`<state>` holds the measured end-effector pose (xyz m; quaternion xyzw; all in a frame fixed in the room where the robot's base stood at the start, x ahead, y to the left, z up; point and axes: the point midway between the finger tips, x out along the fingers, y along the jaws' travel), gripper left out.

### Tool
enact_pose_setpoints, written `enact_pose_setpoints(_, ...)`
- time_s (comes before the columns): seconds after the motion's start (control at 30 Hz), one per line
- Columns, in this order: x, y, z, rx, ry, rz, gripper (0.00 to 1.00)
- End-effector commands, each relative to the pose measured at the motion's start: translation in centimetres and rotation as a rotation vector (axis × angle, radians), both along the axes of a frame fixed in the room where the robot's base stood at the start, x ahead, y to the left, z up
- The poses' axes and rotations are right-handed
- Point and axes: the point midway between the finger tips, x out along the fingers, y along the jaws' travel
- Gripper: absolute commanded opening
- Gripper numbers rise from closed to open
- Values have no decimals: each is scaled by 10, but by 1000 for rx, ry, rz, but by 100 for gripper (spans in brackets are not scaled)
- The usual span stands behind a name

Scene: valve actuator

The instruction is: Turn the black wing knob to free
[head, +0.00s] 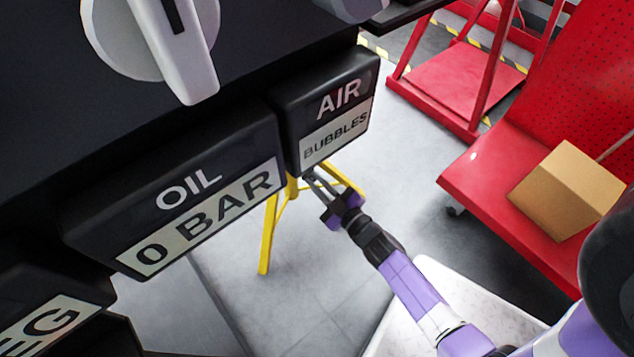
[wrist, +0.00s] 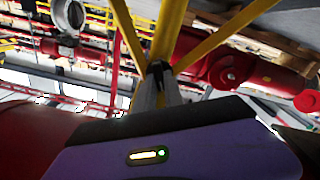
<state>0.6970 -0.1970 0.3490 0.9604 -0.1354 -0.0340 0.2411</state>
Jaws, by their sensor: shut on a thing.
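The black wing knob (wrist: 159,67) shows in the wrist view as a small dark piece at the joint of the yellow tubes. My gripper (wrist: 160,78) is shut on it, with the fingers reaching up to it from below. Its exact wing angle is too small to tell. In the head view my gripper (head: 312,180) is at the top of the yellow stand (head: 268,230), just under the AIR panel (head: 337,110). The knob itself cannot be made out there.
A dark console with an OIL panel (head: 200,195) and a white dial (head: 155,40) fills the upper left, close above my gripper. A red cart (head: 480,185) carries a cardboard box (head: 568,188) at the right. Grey floor (head: 410,120) is open between.

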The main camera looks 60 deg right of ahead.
Motion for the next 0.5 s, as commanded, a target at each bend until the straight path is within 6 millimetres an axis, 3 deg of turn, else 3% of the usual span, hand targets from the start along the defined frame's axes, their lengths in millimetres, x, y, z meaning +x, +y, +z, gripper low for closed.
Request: enact_pose_setpoints(0.5,0,2,-3,-425,123,1,0)
